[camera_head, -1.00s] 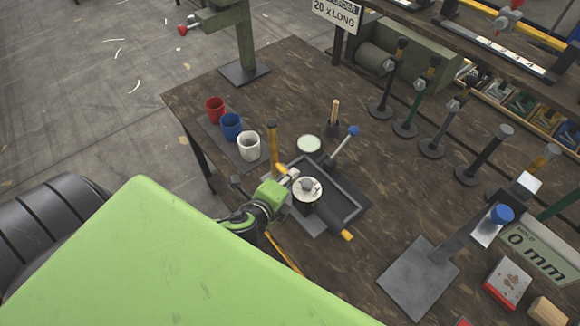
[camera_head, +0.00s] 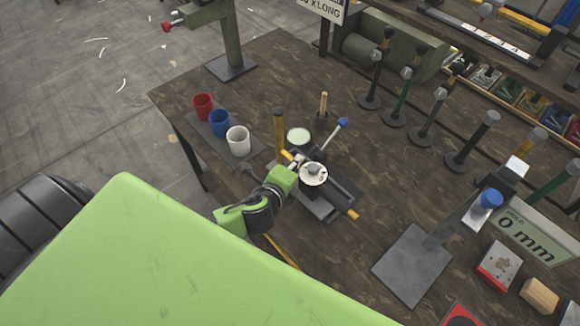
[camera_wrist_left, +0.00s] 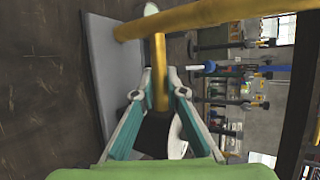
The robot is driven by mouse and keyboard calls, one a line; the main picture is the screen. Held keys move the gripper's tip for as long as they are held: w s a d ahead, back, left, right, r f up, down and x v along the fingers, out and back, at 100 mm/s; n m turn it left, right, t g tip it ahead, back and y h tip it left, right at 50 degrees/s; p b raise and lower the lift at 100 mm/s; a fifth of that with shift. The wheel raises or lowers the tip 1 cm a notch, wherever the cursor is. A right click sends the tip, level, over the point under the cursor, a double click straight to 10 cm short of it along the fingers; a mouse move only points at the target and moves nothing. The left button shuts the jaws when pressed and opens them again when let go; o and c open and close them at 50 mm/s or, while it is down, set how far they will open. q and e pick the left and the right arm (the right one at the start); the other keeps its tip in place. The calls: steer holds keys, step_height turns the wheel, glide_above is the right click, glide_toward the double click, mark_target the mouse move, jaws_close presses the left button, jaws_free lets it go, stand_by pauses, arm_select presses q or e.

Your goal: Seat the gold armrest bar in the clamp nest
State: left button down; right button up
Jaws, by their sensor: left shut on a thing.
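The gold armrest bar (camera_head: 279,128) stands roughly upright at the far left side of the clamp fixture (camera_head: 346,193). In the left wrist view the bar (camera_wrist_left: 200,16) runs across the top, and its short gold stem (camera_wrist_left: 160,75) sits between the fingers. My left gripper (camera_head: 290,168) is shut on that stem; it also shows in the left wrist view (camera_wrist_left: 160,92). The bar's lower end is near a grey plate (camera_wrist_left: 103,75); contact cannot be told. A round black-and-white part (camera_head: 313,174) and the gripper hide much of the nest. My right gripper is not in view.
Red (camera_head: 203,106), blue (camera_head: 220,123) and white (camera_head: 238,141) cups stand left. Several upright tools line the back right. A grey press base (camera_head: 411,265) stands front right.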

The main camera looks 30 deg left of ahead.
mark_target(308, 153)
arm_select(q)
steer(key=shift+w+d+r, duration=0.1)
steer(key=shift+w+d, duration=0.25)
steer(key=shift+w, duration=0.5)
steer(key=shift+w+d, duration=0.3)
steer(key=shift+w, duration=0.55)
steer(key=shift+f, duration=0.4)
steer(key=shift+p, duration=0.5)
stand_by(0.6)
